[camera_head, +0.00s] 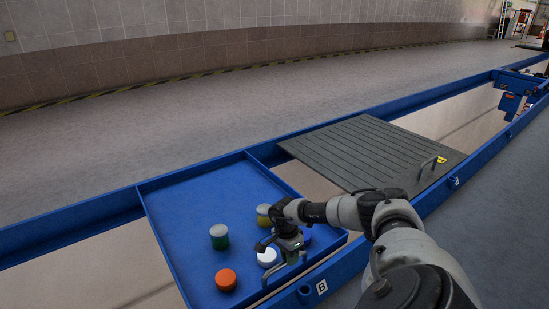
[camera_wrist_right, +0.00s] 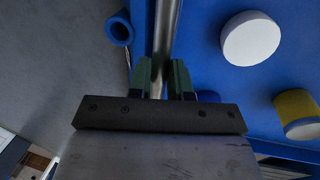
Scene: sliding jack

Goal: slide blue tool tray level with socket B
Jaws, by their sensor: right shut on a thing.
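The blue tool tray (camera_head: 185,225) sits between the rails of the blue frame, left of a grey ribbed plate. Its metal handle (camera_wrist_right: 166,30) is at the near edge. My right gripper (camera_head: 286,262) is shut on this handle; in the right wrist view its fingers (camera_wrist_right: 162,78) close around the bar. Socket B, a blue ring (camera_head: 305,292) on the near rail beside the "B" label (camera_head: 321,287), is close to the handle. A blue ring (camera_wrist_right: 118,28) also shows beside the handle in the right wrist view. My left gripper is out of view.
Open gaps show left of the tray and beyond the plate.

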